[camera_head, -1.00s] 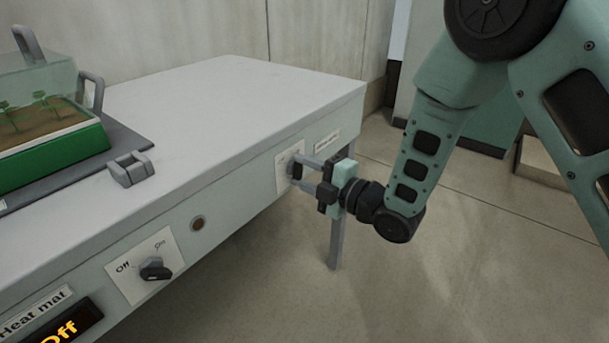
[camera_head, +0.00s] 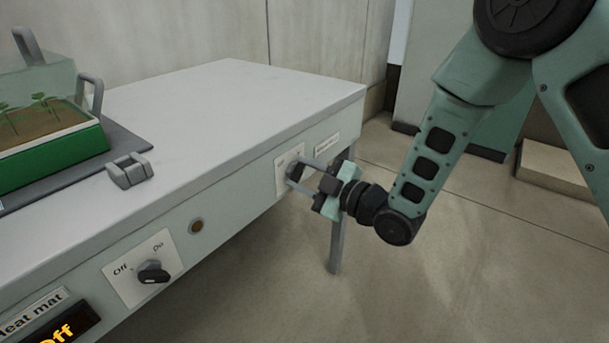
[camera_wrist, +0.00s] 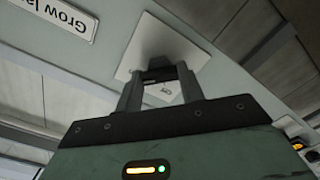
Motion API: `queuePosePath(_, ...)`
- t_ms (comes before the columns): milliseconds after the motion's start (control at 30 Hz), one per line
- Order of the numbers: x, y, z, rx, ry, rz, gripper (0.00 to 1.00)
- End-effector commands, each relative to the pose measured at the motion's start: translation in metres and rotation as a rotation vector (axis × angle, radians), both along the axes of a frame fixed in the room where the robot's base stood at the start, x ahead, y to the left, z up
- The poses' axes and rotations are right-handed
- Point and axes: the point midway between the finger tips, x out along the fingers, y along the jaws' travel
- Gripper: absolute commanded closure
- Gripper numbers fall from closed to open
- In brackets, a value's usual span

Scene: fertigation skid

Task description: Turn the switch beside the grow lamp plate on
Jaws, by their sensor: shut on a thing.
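The grow lamp switch is a dark knob (camera_wrist: 160,68) on a white plate (camera_head: 281,172) on the table's front panel. The grow lamp label plate (camera_head: 327,143) is to its right in the head view. In the wrist view this label plate (camera_wrist: 62,16) is partly cut off and reads "Grow la". My gripper (camera_head: 299,173) is at the switch, with its two fingers shut on the knob. The gripper is rolled at a slant relative to the panel. The fingers cover most of the knob, so its exact pointer direction is hidden.
A second knob (camera_head: 153,271) marked Off and On sits to the left, above a heat mat display (camera_head: 60,333) reading Off. A green seedling tray (camera_head: 50,150) stands on the table (camera_head: 230,90).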

Motion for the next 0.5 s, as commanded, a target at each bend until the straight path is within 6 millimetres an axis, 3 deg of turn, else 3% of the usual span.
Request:
queuePosePath(400, -0.0003, -0.0015, -0.0021, 0.002, 0.011, -0.003, 0.85)
queuePosePath(433, -0.0003, -0.0015, -0.0021, 0.002, 0.011, -0.003, 0.56)
queuePosePath(500, -0.0002, -0.0014, -0.0020, 0.002, 0.011, -0.002, 0.40)
